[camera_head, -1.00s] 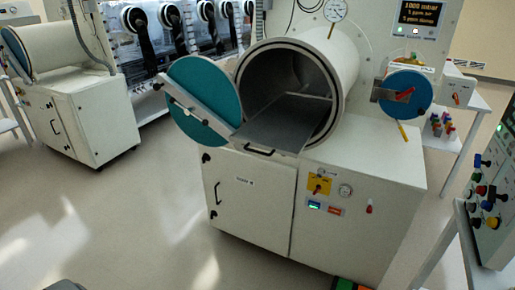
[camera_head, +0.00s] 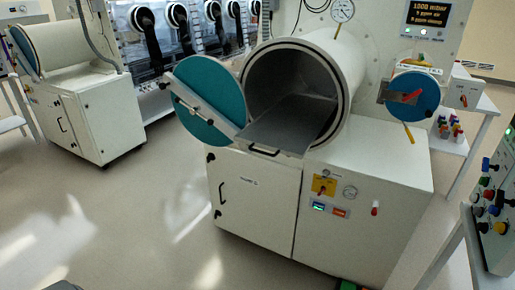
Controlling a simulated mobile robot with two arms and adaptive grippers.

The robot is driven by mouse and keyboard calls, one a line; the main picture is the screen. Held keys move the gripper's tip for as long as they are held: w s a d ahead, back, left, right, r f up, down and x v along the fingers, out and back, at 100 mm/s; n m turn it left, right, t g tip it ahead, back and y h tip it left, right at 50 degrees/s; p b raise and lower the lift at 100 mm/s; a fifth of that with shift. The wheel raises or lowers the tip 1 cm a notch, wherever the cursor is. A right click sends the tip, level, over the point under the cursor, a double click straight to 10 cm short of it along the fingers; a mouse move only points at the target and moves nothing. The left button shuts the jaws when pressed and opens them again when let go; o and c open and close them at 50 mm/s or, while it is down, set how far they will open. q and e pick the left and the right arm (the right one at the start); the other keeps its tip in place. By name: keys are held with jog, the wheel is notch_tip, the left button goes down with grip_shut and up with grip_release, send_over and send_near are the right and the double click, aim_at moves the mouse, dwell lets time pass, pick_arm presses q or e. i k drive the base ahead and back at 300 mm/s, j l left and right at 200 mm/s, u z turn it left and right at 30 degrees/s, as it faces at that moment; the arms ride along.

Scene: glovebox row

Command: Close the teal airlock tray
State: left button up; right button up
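The airlock is a white cylinder (camera_head: 352,75) on a white cabinet, with its round teal door (camera_head: 211,92) swung open to the left. A grey tray (camera_head: 290,126) sticks out of the dark chamber toward me. A dark handle (camera_head: 264,151) is on the tray's front edge. The tray's inner end lies in shadow inside the chamber. Neither of my grippers is in view.
The open door stands left of the tray. A smaller blue round door (camera_head: 413,95) with a red handle is at right. A control panel (camera_head: 495,200) with knobs stands at the right edge. Floor (camera_head: 110,220) at front left is clear.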

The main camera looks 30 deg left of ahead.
aim_at(290, 127)
jog(key=i+l+u, duration=0.1)
jog(key=u, duration=0.35)
jog(key=i+l+u, duration=0.15)
jog(key=u, duration=0.3)
jog(key=l+u, duration=0.25)
jog(key=u, duration=0.2)
jog(key=i, duration=0.05)
